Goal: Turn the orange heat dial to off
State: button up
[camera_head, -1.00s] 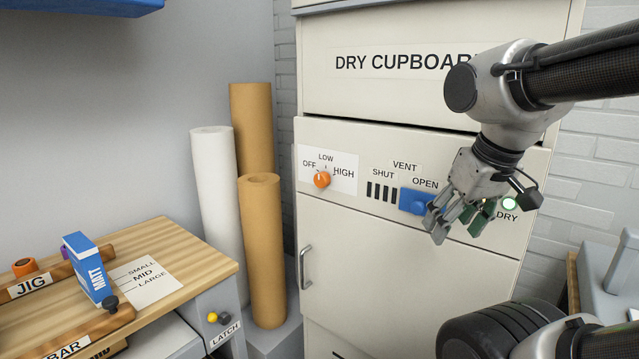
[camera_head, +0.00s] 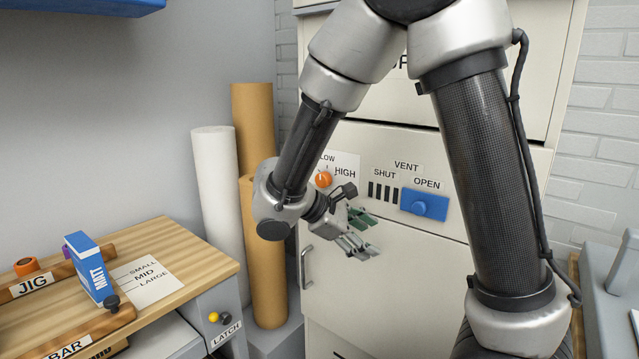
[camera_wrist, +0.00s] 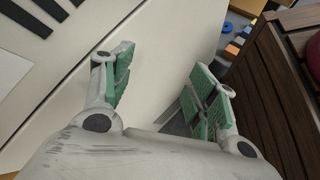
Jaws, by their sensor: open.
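The orange heat dial (camera_head: 323,179) sits on the dry cupboard's front, on a white label plate (camera_head: 346,168). LOW and HIGH show on the plate; my arm hides the OFF mark. In the earlier head view the dial's pointer looks turned up near LOW; now it is too small to tell. My gripper (camera_head: 362,234) is open and empty, below and right of the dial, in front of the cupboard door and apart from the dial. In the wrist view my gripper (camera_wrist: 160,85) has its green-padded fingers spread wide, with nothing between them. The dial is not in the wrist view.
Right of the dial are the vent slots (camera_head: 383,192) and the blue vent slider (camera_head: 424,204) at OPEN. A door handle (camera_head: 305,267) juts out below left. Paper rolls (camera_head: 213,180) and a wooden bench (camera_head: 190,262) stand left. A slatted wooden thing (camera_wrist: 275,90) shows in the wrist view.

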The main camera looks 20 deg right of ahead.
jog(key=w+a+n+t+h, duration=0.3)
jog(key=w+a+t, duration=0.25)
jog(key=w, duration=0.25)
jog(key=t, duration=0.5)
send_near(320, 182)
jog(key=x, duration=0.2)
jog(key=shift+n+h, duration=0.3)
jog(key=x, duration=0.7)
jog(key=shift+w+d+f, duration=0.1)
jog(key=shift+w+d, duration=0.1)
jog(key=c, duration=1)
jog(key=shift+c, duration=0.2)
